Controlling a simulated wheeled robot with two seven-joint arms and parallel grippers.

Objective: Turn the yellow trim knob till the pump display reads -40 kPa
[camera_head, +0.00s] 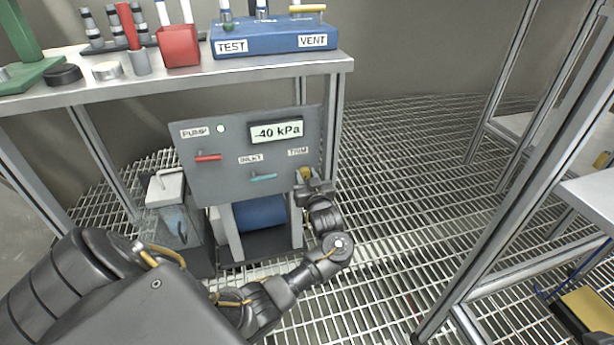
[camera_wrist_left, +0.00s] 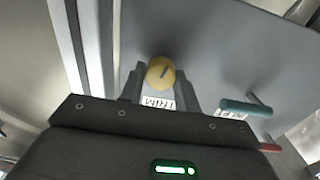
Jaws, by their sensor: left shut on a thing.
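The grey pump panel (camera_head: 225,160) stands below the bench, and its display (camera_head: 277,131) reads -40 kPa. The yellow trim knob (camera_head: 306,174) is at the panel's lower right, under the TRIM label (camera_head: 298,151). My left gripper (camera_head: 308,181) is at the knob, its arm coming in from the left. In the left wrist view the yellow knob (camera_wrist_left: 160,72) sits between the two fingers of my left gripper (camera_wrist_left: 160,88), which are shut on it. A dark pointer mark shows slanted on the knob's face. My right gripper is in neither view.
A red lever (camera_head: 208,158) and a teal INLET lever (camera_head: 263,177) are on the panel, left of the knob. A blue TEST/VENT block (camera_head: 272,38) and a red container (camera_head: 179,46) stand on the bench above. The grating floor to the right is clear up to a metal rack.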

